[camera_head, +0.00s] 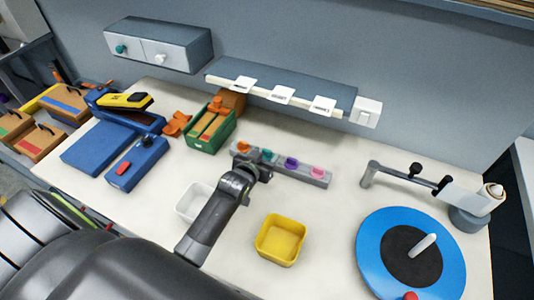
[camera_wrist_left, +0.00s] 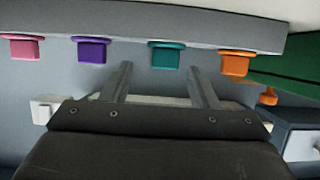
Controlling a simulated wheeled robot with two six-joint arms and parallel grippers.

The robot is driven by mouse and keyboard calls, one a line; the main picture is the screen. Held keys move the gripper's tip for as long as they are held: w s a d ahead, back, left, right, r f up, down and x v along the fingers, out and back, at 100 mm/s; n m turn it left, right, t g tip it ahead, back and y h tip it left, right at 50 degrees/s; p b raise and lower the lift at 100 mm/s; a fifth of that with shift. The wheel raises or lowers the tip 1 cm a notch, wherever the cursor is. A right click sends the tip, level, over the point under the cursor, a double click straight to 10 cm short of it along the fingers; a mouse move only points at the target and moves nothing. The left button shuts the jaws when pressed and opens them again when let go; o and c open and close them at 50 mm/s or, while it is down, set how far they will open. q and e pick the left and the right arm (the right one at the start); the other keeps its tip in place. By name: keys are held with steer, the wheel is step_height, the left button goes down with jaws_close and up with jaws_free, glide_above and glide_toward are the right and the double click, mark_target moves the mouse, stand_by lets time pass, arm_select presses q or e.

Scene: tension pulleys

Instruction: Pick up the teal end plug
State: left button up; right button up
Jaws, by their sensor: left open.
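The teal end plug (camera_head: 267,154) sits in a grey rack (camera_head: 321,182) between an orange plug (camera_head: 243,146) and a purple plug (camera_head: 291,162). A pink plug (camera_head: 316,172) is at the right end. In the left wrist view the teal plug (camera_wrist_left: 167,54) appears between the lines of my two fingers, just beyond their tips. My left gripper (camera_head: 255,167) is open and empty at the near side of the rack, and it also shows in the wrist view (camera_wrist_left: 160,68). It hides part of the rack. My right gripper is not in view.
A white bin (camera_head: 190,203) and a yellow bin (camera_head: 280,240) stand either side of my left arm. A green box (camera_head: 211,128) stands left of the rack. A blue turntable (camera_head: 375,250) is at the right. A shelf (camera_head: 310,92) hangs behind the rack.

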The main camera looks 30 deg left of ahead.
mark_target(266, 151)
arm_select(q)
steer(key=shift+a+p+x, duration=0.15)
steer(key=shift+p+x, duration=0.15)
steer(key=shift+x, duration=0.7)
steer(key=shift+a+p+x, duration=0.15)
steer(key=shift+p+x, duration=0.15)
steer(key=shift+x, duration=1.5)
steer(key=shift+s, duration=0.1)
steer(key=c, duration=1)
step_height(266, 151, up, 10)
steer(key=shift+b, duration=0.45)
